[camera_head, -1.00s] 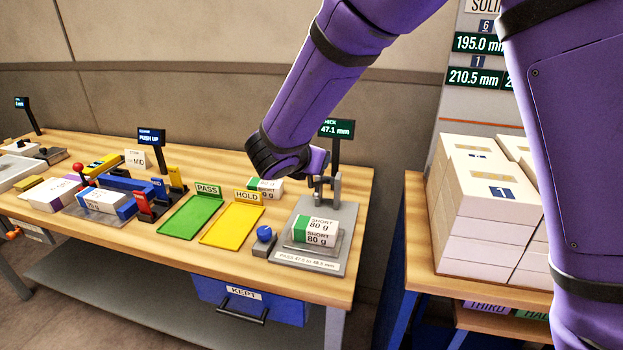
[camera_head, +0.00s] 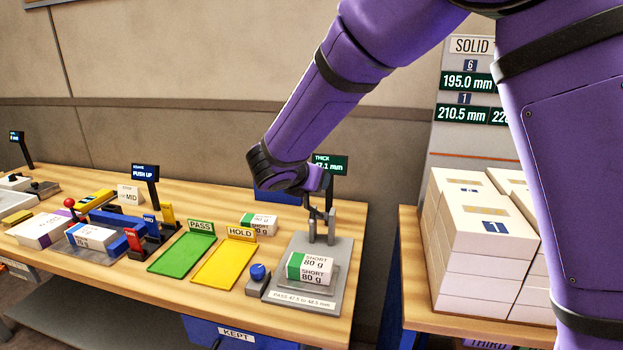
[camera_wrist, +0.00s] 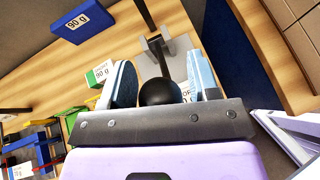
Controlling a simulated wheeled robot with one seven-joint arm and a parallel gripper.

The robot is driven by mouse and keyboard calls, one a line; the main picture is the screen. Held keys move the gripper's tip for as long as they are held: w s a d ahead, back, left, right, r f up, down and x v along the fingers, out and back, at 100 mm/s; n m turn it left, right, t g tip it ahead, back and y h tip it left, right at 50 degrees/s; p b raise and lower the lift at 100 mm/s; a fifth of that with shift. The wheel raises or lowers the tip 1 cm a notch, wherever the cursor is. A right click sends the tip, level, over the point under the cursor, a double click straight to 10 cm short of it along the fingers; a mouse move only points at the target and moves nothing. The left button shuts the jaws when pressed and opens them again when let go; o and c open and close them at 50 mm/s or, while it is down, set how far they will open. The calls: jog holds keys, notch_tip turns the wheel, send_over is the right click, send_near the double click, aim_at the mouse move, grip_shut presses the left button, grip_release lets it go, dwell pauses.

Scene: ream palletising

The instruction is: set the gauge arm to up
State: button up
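The gauge (camera_head: 345,245) is a grey plate with a two-pronged bracket at the back. A white and green ream marked SHORT 80 g (camera_head: 312,268) lies on it. The gauge arm is a dark bar rising from the bracket to a round black knob (camera_wrist: 160,92). In the wrist view it points up toward the camera. In the head view my gripper (camera_head: 318,203) is above the bracket, and my wrist partly hides the arm. The display (camera_head: 331,164) reads 47.1 mm.
A blue button (camera_head: 258,271) stands left of the gauge. Green PASS (camera_head: 184,254) and yellow HOLD (camera_head: 225,264) mats lie farther left, with another ream (camera_head: 263,223) behind. Stacked white reams (camera_head: 485,230) stand on the right table. A blue 90 g panel (camera_wrist: 82,20) shows behind.

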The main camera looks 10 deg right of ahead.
jog(key=shift+o, duration=0.2)
jog(key=shift+s, duration=0.1)
jog(key=v, duration=1)
jog(key=shift+s+a+r, duration=0.2)
